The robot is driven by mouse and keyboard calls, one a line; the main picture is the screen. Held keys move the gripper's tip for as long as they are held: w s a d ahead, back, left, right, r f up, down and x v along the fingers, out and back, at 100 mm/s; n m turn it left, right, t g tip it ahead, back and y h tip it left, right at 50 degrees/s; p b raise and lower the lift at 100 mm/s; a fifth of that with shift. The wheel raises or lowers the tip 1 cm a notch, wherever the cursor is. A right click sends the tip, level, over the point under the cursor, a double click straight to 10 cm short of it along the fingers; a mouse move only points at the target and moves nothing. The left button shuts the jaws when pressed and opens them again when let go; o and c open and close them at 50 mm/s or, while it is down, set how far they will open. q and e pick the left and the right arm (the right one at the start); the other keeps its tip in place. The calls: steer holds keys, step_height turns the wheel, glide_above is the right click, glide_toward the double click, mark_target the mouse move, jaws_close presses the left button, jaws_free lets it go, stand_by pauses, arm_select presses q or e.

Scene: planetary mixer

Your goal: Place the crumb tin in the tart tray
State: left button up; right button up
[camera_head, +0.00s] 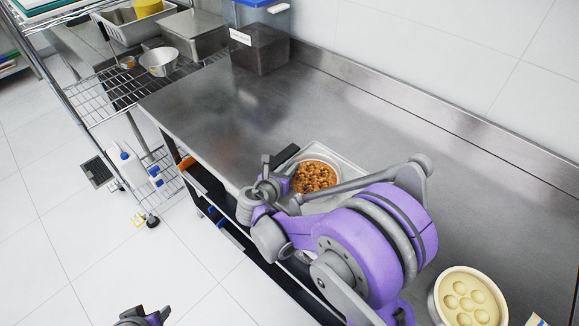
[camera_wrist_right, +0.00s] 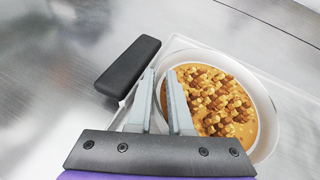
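The crumb tin (camera_head: 314,177) is round and pale-rimmed, with a brown crumb filling. It is within the outline of the shallow silver tart tray (camera_head: 336,157) on the steel counter; whether it rests flat on the tray floor is unclear. It fills the right side of the right wrist view (camera_wrist_right: 222,105). My right gripper (camera_wrist_right: 162,76) is at its left rim, its two fingers slightly apart on either side of that rim. The tray's edge (camera_wrist_right: 181,42) shows behind the tin. My left gripper (camera_head: 143,318) is barely in view at the bottom left, fingers unclear.
A black bar (camera_wrist_right: 128,65) lies beside the tray. A cream pot with round hollows (camera_head: 468,300) stands at the lower right. A blue-lidded clear bin (camera_head: 260,45) is at the back left. A wire rack (camera_head: 110,92) stands left. The counter's middle is clear.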

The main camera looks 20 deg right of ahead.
steer(key=shift+a+r, duration=0.15)
steer(key=shift+r, duration=0.15)
steer(key=v, duration=1)
steer(key=shift+s+a, duration=0.25)
steer(key=shift+s+a+r, duration=0.3)
steer(key=shift+s, duration=0.05)
